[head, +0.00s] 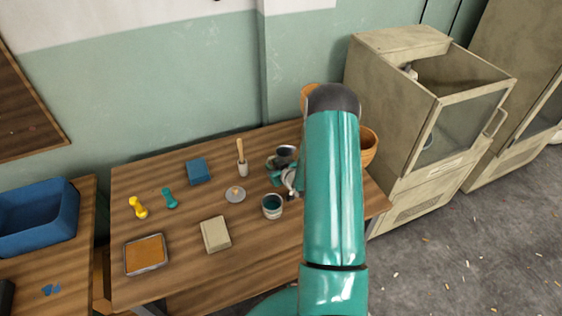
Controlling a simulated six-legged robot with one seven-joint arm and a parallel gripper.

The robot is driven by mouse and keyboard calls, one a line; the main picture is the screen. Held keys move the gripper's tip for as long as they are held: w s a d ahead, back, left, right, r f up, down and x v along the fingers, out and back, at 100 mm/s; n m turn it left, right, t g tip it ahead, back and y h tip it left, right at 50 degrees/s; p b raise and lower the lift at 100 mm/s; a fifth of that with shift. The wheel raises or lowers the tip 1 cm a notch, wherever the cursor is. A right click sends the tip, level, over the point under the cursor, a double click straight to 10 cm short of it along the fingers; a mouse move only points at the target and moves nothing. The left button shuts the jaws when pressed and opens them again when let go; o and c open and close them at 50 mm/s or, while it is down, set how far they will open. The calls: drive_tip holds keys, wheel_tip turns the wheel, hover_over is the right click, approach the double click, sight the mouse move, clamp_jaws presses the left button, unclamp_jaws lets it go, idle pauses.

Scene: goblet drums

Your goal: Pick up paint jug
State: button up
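A small grey pot with dark teal inside (272,212) stands upright on the wooden table, just left of my arm. Behind it is a dark-mouthed vessel (285,151) with teal parts beside it, partly covered by my gripper and arm. I cannot tell for sure which of these two is the paint jug. My gripper (288,181) shows only as a small grey piece at the left edge of my teal arm, close to the dark-mouthed vessel. Its fingers are too small and hidden to show whether they are open or touching anything.
The table (185,233) also holds a grey lid (235,194), a mortar with pestle (243,168), a blue box (198,171), a beige block (215,234), a tray (146,254) and dumbbells. An orange bowl (369,147) sits behind my arm. A cabinet (410,120) stands right.

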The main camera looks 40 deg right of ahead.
drive_tip(key=shift+x, duration=1.1)
drive_tip(key=shift+c, duration=0.2)
clamp_jaws()
drive_tip(key=shift+r, duration=0.1)
drive_tip(key=shift+r, duration=0.2)
